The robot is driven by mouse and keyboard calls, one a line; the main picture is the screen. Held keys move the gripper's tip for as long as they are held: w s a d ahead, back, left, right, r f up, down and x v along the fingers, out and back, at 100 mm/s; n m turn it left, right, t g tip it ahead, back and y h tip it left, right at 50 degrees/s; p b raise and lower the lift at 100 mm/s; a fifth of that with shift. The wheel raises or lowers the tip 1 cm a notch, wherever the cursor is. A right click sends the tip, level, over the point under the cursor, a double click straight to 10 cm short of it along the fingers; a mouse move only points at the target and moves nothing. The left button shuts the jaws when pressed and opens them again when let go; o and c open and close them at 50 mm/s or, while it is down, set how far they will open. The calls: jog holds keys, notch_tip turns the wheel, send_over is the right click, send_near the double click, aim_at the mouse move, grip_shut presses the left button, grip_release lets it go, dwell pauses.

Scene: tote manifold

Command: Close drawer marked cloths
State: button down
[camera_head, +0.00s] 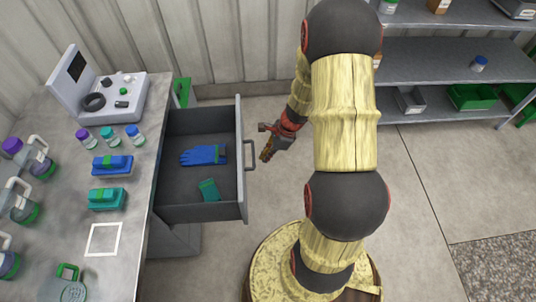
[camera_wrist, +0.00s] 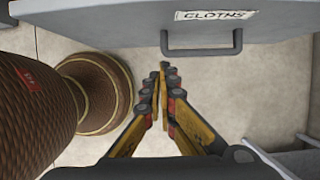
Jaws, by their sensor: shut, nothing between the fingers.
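The drawer (camera_head: 200,211) is pulled out from the workbench in the head view. A blue glove (camera_head: 203,155) and a green cloth-like item (camera_head: 209,190) lie in it. In the wrist view its front panel (camera_wrist: 110,22) bears the label "CLOTHS" (camera_wrist: 216,15) and a grey bar handle (camera_wrist: 202,51). The handle also shows in the head view (camera_head: 252,155). My gripper (camera_head: 266,151) is shut and empty, just right of the handle. In the wrist view my gripper (camera_wrist: 164,70) points at the front, close to the handle's left end; I cannot tell whether it touches.
The workbench (camera_head: 140,190) at left holds bottles, jars, blue and green packs and a device (camera_head: 115,95). A metal shelf (camera_head: 430,62) with bins stands at the back right. The floor (camera_head: 420,185) right of my arm is clear.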

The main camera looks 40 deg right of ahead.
jog(key=w+a+f+b, duration=0.3)
jog(key=a+f, duration=0.1)
jog(key=shift+a+f, duration=0.15)
jog(key=shift+a, duration=0.25)
jog(key=shift+w+a, duration=0.1)
jog(key=shift+w, duration=0.1)
jog(key=w+a+p, duration=0.5)
jog(key=w+a, duration=0.4)
jog(key=a, duration=0.4)
jog(key=w+a+p, duration=0.5)
jog(key=w+a, duration=0.4)
jog(key=a, duration=0.4)
jog(key=shift+a+p, duration=0.25)
jog(key=shift+p, duration=0.15)
